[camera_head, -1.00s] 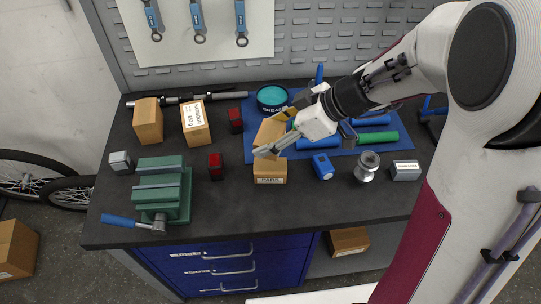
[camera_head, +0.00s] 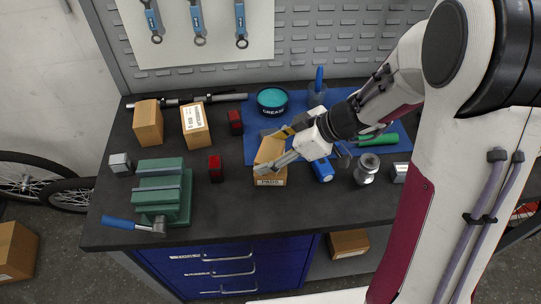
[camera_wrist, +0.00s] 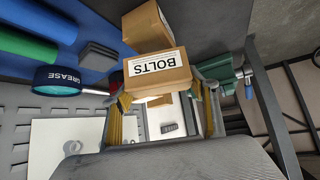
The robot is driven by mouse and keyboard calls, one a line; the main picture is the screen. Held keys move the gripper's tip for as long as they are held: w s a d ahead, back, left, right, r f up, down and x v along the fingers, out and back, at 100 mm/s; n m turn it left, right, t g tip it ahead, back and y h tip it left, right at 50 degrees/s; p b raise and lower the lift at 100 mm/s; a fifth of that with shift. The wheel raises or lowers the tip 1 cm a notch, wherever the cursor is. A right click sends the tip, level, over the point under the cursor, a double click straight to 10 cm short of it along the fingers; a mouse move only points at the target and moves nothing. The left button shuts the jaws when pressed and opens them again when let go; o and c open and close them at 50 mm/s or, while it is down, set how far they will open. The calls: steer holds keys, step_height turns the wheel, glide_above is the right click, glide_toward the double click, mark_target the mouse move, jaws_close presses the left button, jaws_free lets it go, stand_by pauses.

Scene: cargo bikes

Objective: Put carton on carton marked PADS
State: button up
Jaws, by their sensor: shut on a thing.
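A cardboard carton (camera_head: 269,149) is between the fingers of my gripper (camera_head: 272,152). In the wrist view this held carton (camera_wrist: 158,72) shows a white label reading BOLTS, between the fingertips (camera_wrist: 163,88). The carton marked PADS (camera_head: 270,181) stands on the bench directly below it, with its label facing front and its top largely covered by the held carton and a finger. The held carton is at or just above the PADS carton's top; I cannot tell if they touch. Another carton face (camera_wrist: 147,30), probably the PADS carton, shows beyond it in the wrist view.
A grease tub (camera_head: 272,99) is behind. A blue item (camera_head: 322,167) and a metal jar (camera_head: 367,168) stand close on the right.

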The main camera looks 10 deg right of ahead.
mark_target(280, 153)
steer(key=shift+f, duration=0.9)
steer(key=shift+f, duration=0.1)
steer(key=o, duration=1.3)
steer(key=shift+f, duration=0.1)
steer(key=shift+r, duration=0.25)
steer(key=shift+v, duration=3.75)
